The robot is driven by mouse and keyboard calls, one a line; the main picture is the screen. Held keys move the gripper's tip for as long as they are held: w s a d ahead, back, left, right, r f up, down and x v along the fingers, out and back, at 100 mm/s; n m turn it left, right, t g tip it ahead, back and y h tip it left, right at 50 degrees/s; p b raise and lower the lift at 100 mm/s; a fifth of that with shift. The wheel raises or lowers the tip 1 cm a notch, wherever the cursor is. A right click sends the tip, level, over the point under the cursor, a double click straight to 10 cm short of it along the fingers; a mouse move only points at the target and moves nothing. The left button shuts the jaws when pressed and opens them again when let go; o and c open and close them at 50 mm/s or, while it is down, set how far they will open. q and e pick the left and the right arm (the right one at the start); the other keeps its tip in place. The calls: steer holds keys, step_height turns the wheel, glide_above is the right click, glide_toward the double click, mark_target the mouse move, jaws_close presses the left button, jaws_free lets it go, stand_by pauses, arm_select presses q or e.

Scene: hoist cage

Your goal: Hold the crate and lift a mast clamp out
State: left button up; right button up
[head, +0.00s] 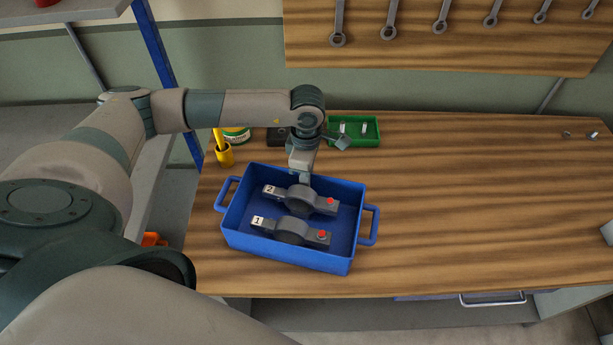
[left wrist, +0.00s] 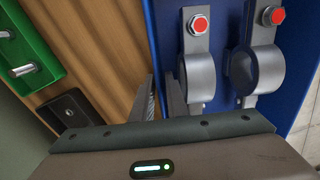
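The blue crate (head: 290,257) stands on the wooden bench with a handle at each end. Two grey mast clamps lie inside: clamp 2 (head: 299,199) towards the back and clamp 1 (head: 292,231) towards the front. Each has a white number tag at its left end and a red-topped bolt at its right. In the left wrist view, parts of both clamps (left wrist: 198,75) (left wrist: 257,68) show. My left gripper (head: 306,178) points down at the crate's back wall. In the left wrist view its fingers (left wrist: 160,90) straddle that wall closely, one outside and one inside. My right gripper is out of view.
Behind the crate are a green tray (head: 370,142) with small metal parts, a dark block (head: 277,137) and a green can (head: 237,135). Wrenches hang above. The bench (head: 480,210) right of the crate is mostly clear.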

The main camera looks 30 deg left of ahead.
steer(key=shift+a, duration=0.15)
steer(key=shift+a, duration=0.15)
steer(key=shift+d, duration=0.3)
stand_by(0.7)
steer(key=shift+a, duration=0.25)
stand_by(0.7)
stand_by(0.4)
